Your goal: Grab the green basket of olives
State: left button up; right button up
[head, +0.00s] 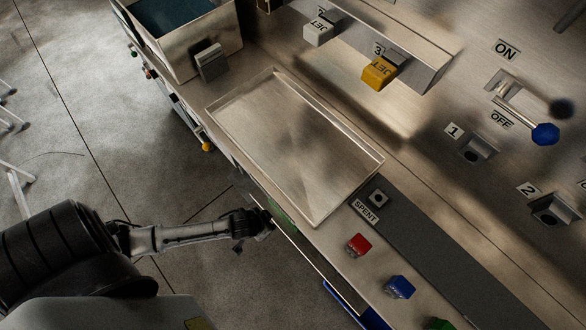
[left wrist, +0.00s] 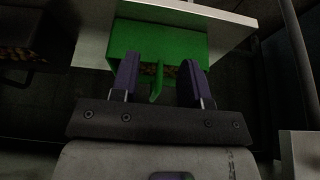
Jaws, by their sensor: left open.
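The green basket (left wrist: 150,38) shows in the left wrist view, tucked under a pale ledge, with small brownish olives (left wrist: 150,70) visible inside. Its green handle (left wrist: 155,90) stands between the two purple fingers of my left gripper (left wrist: 158,64). The fingers are apart, one on each side of the handle, and I cannot tell whether either touches the basket. In the head view only a sliver of the green basket (head: 283,213) shows beside my left gripper (head: 266,222), below the counter edge. My right gripper is not in view.
Another dark container (left wrist: 30,35) with similar contents sits at the left in the left wrist view. A metal tray (head: 237,140) lies on the counter above. Red (head: 358,244), blue (head: 399,287) and green (head: 440,324) blocks sit near the counter's edge. A blue thing (head: 345,300) shows below it.

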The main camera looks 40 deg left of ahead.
pick_arm(q)
jog(key=w, duration=0.3)
jog(key=w+r, duration=0.1)
jog(key=w, duration=0.6)
jog(key=shift+a+r, duration=0.15)
jog(key=shift+r, duration=0.1)
jog(key=shift+w, duration=0.8)
jog(key=shift+b+x, duration=1.25)
jog(key=shift+x, duration=1.3)
jog(key=shift+w+r, duration=0.1)
jog(key=shift+w, duration=0.15)
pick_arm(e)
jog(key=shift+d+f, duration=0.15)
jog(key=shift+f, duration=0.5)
